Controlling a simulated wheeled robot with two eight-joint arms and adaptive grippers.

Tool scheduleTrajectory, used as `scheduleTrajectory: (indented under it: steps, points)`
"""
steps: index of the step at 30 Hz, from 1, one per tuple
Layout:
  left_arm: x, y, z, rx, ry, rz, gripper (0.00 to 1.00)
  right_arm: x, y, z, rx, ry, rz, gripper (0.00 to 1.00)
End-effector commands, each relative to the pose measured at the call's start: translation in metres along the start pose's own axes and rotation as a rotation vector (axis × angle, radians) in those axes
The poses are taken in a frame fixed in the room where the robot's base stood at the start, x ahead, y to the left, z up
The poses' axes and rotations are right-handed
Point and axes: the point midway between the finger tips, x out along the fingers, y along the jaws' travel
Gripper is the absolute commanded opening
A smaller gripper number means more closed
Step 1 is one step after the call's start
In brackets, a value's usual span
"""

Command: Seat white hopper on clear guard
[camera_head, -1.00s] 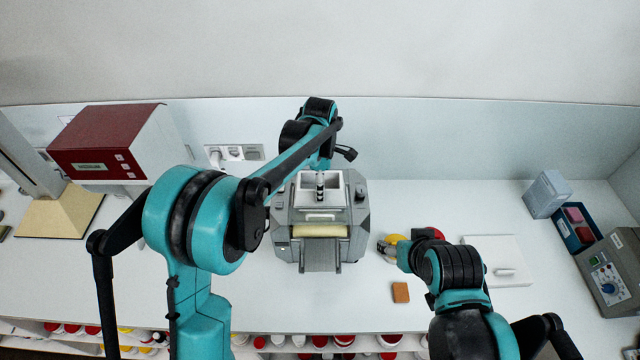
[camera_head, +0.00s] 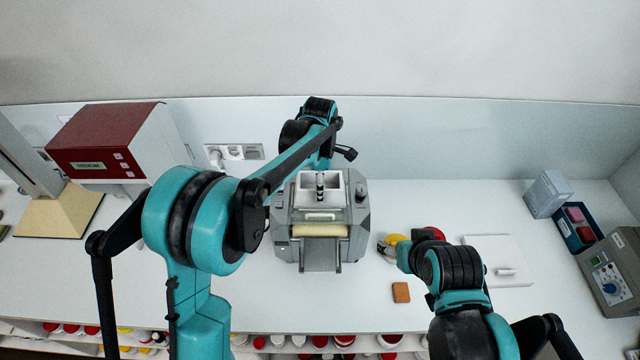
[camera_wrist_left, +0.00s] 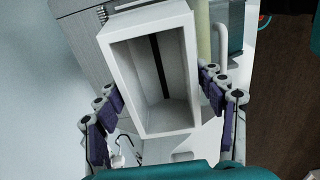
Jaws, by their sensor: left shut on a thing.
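The white hopper (camera_head: 337,186) is an open-topped rectangular box on top of the grey mill (camera_head: 358,214), above its cream roller (camera_head: 320,231). In the left wrist view the hopper (camera_wrist_left: 120,52) fills the middle, with a dark strip down its inner wall. My left gripper (camera_wrist_left: 161,88) is shut on the hopper, with jointed purple-padded fingers along two opposite sides. I cannot make out the clear guard or whether the hopper touches it. My right arm (camera_head: 450,270) is bent at the lower right, and its fingers cannot be made out.
A red-and-white box (camera_head: 105,145) stands at the left. Yellow (camera_head: 392,241) and red lids, an orange block (camera_head: 401,292) and a white plate (camera_head: 510,262) lie right of the mill. Blue-grey bins and a grey control box (camera_head: 612,272) stand far right.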

Motion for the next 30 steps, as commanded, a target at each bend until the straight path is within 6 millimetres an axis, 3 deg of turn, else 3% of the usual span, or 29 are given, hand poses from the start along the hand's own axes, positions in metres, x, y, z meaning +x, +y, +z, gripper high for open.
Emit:
scheduleTrajectory:
  steps: [6, 7, 9, 21, 26, 30]
  points:
    - [0.003, 0.0, 0.0, 0.0, 0.0, 0.0, 0.36, 0.002, 0.0, 0.002, 0.0, 0.0, 0.0, 0.65]
    - [0.002, 0.0, 0.0, 0.0, 0.0, 0.0, 0.77, 0.002, 0.0, 0.001, 0.0, 0.0, 0.0, 0.65]
    - [0.002, 0.0, 0.0, 0.0, 0.0, 0.0, 0.94, 0.002, 0.0, 0.001, 0.0, 0.0, 0.0, 0.65]
    - [-0.003, 0.0, 0.0, 0.0, 0.0, 0.0, 0.94, 0.002, 0.0, 0.001, 0.0, 0.0, 0.0, 0.65]
    - [-0.027, 0.0, 0.0, 0.0, 0.0, 0.0, 0.94, 0.002, 0.0, 0.001, 0.0, 0.0, 0.0, 0.65]
    - [-0.059, 0.0, 0.0, 0.0, 0.0, 0.0, 0.94, 0.002, 0.0, 0.001, 0.0, 0.0, 0.0, 0.65]
